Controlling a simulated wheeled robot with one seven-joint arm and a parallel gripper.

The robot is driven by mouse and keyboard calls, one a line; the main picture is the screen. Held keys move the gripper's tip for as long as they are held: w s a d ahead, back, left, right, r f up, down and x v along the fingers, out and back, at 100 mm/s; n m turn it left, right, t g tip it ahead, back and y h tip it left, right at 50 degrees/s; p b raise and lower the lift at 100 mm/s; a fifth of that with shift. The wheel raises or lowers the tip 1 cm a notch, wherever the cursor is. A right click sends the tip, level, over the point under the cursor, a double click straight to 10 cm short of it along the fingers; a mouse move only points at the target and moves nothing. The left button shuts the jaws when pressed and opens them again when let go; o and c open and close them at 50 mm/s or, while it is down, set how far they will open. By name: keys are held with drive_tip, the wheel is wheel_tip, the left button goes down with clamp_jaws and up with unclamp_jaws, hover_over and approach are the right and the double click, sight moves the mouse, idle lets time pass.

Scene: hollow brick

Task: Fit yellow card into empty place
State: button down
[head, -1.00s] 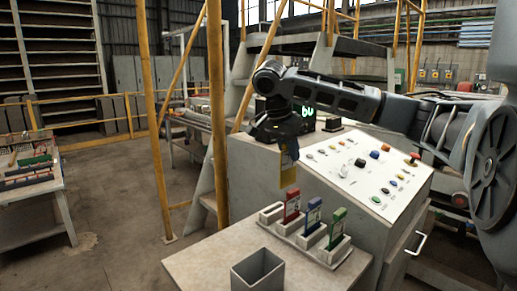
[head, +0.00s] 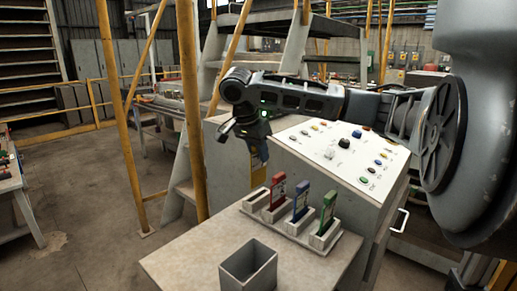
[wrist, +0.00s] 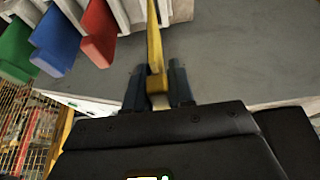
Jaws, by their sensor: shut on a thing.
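My gripper (head: 255,142) is shut on the yellow card (head: 259,166), which hangs down, roughly upright, above the left end of the card holder (head: 296,236). The wrist view shows the gripper (wrist: 158,88) with the yellow card (wrist: 155,50) edge-on between its fingers. The holder's leftmost place (head: 255,199) is empty. A red card (head: 278,190), a blue card (head: 301,205) and a green card (head: 328,211) stand in the other places. In the wrist view the red card (wrist: 98,32) is left of the yellow one. The yellow card appears apart from the holder; the exact gap cannot be told.
A grey open box (head: 248,268) stands on the table (head: 180,262) in front of the holder. A console with a white button panel (head: 345,150) rises behind it. A yellow post (head: 191,110) stands to the left.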

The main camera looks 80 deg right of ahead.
sight(251, 154)
wheel_tip(251, 154, down, 2)
drive_tip(key=shift+f+b, duration=0.1)
drive_tip(key=shift+b, duration=0.5)
drive_tip(key=shift+r, duration=0.2)
drive_tip(key=shift+a+f, duration=0.1)
drive_tip(key=shift+f, duration=0.1)
drive_tip(key=shift+w+f, duration=0.1)
drive_tip(key=shift+f, duration=0.15)
drive_tip(key=shift+f+b, duration=0.9)
drive_tip(key=shift+f, duration=1.1)
idle(0.5)
drive_tip(key=c, duration=0.9)
unclamp_jaws()
drive_tip(key=shift+r, duration=0.1)
drive_tip(key=shift+v, duration=3.8)
